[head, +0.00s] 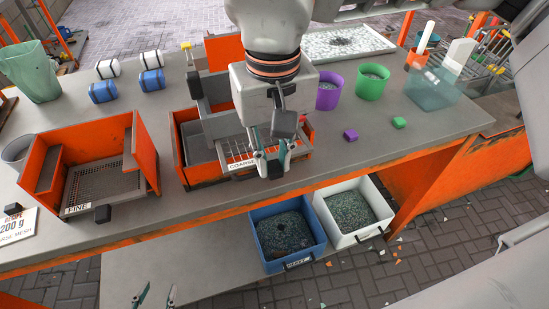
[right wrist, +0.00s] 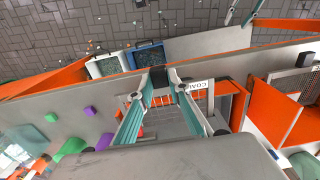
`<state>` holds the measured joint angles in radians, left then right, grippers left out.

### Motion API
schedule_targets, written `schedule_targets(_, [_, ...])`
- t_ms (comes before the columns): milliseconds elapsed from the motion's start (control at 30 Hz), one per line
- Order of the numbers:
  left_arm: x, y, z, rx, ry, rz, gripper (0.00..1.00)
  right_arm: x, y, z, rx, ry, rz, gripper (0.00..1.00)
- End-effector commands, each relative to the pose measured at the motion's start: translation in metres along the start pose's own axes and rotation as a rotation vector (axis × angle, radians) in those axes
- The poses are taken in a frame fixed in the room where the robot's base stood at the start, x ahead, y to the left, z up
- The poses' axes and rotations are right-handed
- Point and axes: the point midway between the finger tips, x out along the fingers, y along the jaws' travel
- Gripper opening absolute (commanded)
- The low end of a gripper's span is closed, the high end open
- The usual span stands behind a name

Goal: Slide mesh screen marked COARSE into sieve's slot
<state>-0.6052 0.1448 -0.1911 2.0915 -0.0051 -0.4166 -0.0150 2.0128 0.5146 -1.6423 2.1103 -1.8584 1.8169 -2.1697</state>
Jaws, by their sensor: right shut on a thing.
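The mesh screen marked COARSE (head: 240,165) lies level at the front of the middle orange sieve box (head: 187,172). Its label also shows in the right wrist view (right wrist: 210,92). My right gripper (head: 272,158) is shut on the screen's black front knob (right wrist: 160,77), with a teal finger on each side. My arm hides much of the screen and the slot, so how deep the screen sits cannot be told. Another screen, marked FINE (head: 90,193), lies in the left orange box (head: 147,152). My left gripper (head: 156,297) is open and empty at the bottom, in front of the bench.
Right of the sieve are a purple cup (head: 328,92), a green cup (head: 372,82) and small purple (head: 351,135) and green (head: 399,122) blocks. A blue bin (head: 288,237) and a white bin (head: 354,212) stand below the front edge. Weights and a green pitcher (head: 32,72) stand back left.

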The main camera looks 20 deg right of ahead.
Motion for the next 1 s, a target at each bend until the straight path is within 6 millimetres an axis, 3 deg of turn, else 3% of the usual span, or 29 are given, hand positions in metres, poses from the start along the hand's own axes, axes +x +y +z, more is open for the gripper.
schedule_targets(1000, [0.0,0.0,0.0,0.0,0.001,0.0,0.4,0.0,0.0,-0.023,0.0,0.001,0.0,0.0])
